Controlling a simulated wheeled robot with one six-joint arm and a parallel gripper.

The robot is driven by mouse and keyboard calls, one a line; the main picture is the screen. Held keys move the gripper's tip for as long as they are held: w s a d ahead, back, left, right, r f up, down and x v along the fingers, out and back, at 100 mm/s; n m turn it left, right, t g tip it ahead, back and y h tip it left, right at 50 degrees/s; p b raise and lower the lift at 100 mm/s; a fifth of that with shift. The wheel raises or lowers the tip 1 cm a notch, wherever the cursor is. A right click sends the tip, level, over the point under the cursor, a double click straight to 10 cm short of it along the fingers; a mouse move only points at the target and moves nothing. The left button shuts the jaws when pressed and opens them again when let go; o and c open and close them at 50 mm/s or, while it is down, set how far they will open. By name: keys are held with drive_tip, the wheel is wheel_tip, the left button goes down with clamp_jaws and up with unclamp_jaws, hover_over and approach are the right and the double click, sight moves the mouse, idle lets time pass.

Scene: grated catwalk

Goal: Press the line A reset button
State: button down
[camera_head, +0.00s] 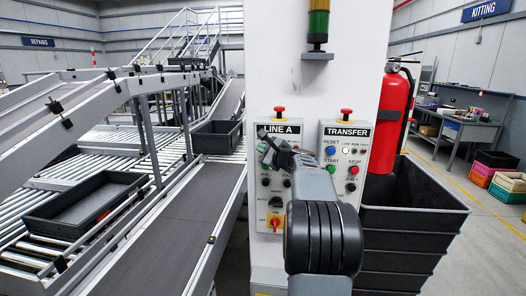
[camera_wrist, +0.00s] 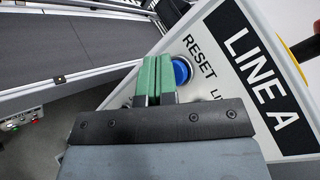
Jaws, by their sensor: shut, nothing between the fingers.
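The LINE A panel (camera_head: 281,130) is on the white column, with a red mushroom button on top; its label shows large and tilted in the wrist view (camera_wrist: 262,80). The blue button (camera_wrist: 184,68) beside the word RESET shows there, partly covered by my fingers. My gripper (camera_wrist: 157,62) is shut and empty, its green fingers side by side, their tips just left of the blue button. I cannot tell whether they touch it. In the head view my gripper (camera_head: 267,146) is in front of the panel's upper left and hides the blue button.
A TRANSFER panel (camera_head: 347,131) with its own blue RESET button is just to the right. A red extinguisher (camera_head: 391,112) and stacked dark bins (camera_head: 415,225) stand right of the column. Conveyors with a black tray (camera_head: 83,203) fill the left. Open floor lies at far right.

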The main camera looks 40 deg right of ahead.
drive_tip(key=shift+s+a+b, duration=0.4)
drive_tip(key=shift+s+a, duration=0.1)
drive_tip(key=shift+s+a+b, duration=1.55)
drive_tip(key=shift+s+a, duration=0.2)
drive_tip(key=shift+s, duration=0.05)
